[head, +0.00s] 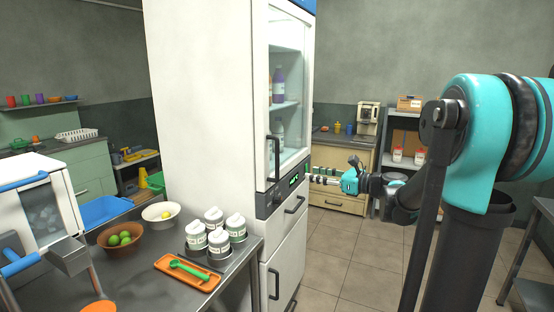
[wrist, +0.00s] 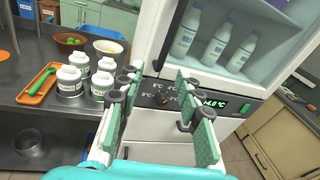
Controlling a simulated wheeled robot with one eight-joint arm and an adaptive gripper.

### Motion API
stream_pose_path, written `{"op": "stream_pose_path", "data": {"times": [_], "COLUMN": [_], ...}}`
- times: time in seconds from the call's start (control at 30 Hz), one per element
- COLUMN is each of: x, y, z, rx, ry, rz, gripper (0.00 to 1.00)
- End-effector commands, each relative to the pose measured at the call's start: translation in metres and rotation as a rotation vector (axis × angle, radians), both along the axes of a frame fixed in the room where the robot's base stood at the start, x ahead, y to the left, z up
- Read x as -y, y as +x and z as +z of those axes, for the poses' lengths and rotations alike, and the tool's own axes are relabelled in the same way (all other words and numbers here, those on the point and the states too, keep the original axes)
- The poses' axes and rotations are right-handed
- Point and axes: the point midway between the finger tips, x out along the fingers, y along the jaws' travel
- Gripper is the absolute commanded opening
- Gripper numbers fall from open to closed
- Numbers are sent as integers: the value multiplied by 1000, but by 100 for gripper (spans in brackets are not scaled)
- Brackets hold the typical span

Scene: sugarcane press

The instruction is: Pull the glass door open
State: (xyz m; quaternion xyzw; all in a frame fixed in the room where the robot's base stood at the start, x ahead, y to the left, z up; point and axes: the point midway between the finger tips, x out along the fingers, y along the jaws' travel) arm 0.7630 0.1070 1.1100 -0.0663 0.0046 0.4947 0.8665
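The glass door (head: 288,100) forms the upper front of a tall white fridge and looks closed. Its dark upright handle (head: 273,158) is on the door's left side, low down. The wrist view shows the lower part of the glass door (wrist: 262,45) with white bottles behind it, and a dark bar, likely the handle (wrist: 175,28), at the top. My gripper (head: 318,179) is in front of the fridge, right of and a little below the handle. In the wrist view my gripper (wrist: 160,80) is open and empty, its two green-padded fingers spread before the control panel, apart from the handle.
A control panel (head: 293,181) with a green display sits below the door, above drawers with dark handles. A metal table (head: 150,280) with jars, bowls and an orange tray (head: 188,272) stands left of the fridge. The tiled floor (head: 350,255) in front is clear.

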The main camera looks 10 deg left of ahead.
Motion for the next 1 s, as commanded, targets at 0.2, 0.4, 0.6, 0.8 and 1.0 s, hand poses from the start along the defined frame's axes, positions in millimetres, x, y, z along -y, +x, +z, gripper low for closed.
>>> {"op": "stream_pose_path", "data": {"times": [0.2, 0.4, 0.6, 0.8, 1.0], "x": [0, -27, -61, -95, -124], "y": [17, 32, 52, 73, 91], "z": [20, 19, 19, 19, 19], "rx": [-59, -59, -57, -58, -57], "ry": [123, 122, 121, 120, 119], "rz": [-10, -7, -7, -8, -9], "gripper": [36, 36, 36, 36, 36]}}
